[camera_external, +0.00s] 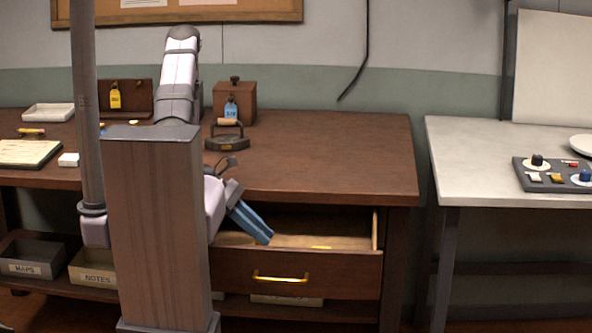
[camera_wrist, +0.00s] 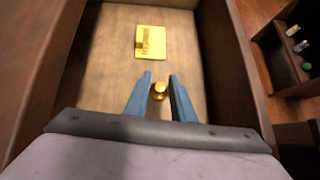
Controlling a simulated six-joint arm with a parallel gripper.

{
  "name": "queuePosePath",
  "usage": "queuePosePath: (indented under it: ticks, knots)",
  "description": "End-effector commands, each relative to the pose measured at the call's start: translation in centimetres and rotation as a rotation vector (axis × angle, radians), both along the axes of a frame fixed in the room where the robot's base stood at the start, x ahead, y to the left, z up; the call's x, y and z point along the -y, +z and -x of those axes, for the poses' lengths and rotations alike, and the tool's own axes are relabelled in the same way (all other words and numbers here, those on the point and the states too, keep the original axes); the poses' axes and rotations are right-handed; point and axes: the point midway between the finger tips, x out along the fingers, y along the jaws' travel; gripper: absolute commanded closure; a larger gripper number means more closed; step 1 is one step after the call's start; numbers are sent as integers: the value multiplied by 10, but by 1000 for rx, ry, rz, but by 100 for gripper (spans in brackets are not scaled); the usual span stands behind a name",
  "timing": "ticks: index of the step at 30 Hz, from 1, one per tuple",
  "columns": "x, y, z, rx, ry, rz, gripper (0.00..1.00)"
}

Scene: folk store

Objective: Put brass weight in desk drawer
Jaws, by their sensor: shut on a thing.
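The desk drawer (camera_external: 330,268) is pulled open under the brown desk, with a brass handle on its front. In the wrist view the drawer's wooden floor (camera_wrist: 105,88) lies below my gripper (camera_wrist: 159,88). My gripper also shows in the external view (camera_external: 268,238), with its blue fingers tilted down into the drawer opening. The brass weight (camera_wrist: 159,90) is a small gold knobbed piece between the fingers, and they are shut on it. The fingers and drawer front hide it in the external view. How high it is above the drawer floor I cannot tell.
A yellow card-like piece (camera_wrist: 150,42) lies on the drawer floor ahead of the fingers. On the desk stand an iron (camera_external: 227,138) and a wooden box (camera_external: 235,100) with a blue tag. The desk's right side is clear. The drawer walls (camera_wrist: 221,70) flank my gripper.

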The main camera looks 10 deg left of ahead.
Motion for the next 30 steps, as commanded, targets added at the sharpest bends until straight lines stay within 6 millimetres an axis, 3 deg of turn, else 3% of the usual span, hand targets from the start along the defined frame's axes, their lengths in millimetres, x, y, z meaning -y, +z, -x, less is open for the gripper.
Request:
queuePosePath:
  ticks: [8,21,30]
  knots:
    - [0,-5,0,1,1,0,100]
    - [0,-43,0,-1,1,0,100]
    - [0,-45,0,1,1,0,100]
